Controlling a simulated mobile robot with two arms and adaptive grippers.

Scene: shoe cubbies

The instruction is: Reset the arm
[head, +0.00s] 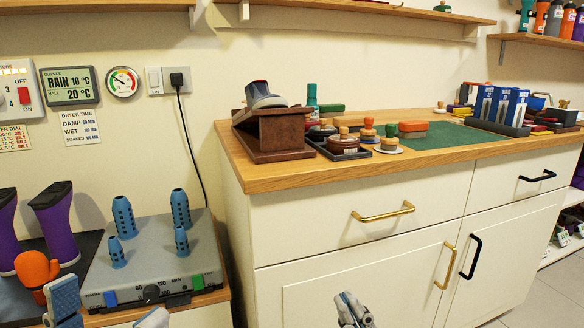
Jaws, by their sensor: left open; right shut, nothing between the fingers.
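My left gripper (107,302) is at the bottom left of the head view. Its two blue-grey fingers are spread wide apart with nothing between them, in front of the boot dryer (150,262). My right gripper (354,308) is at the bottom centre, in front of the white cabinet (335,285). Its fingers are together and hold nothing. The lower parts of both grippers are cut off by the frame edge.
Purple boots (55,225) and an orange mitten (36,271) are beside the dryer. The wooden counter (240,165) carries a shoe (262,96) on a brown stand (283,135), brushes, polish tins and blue boxes (497,105). Cabinet handles (384,212) stick out. Floor (530,300) is clear at right.

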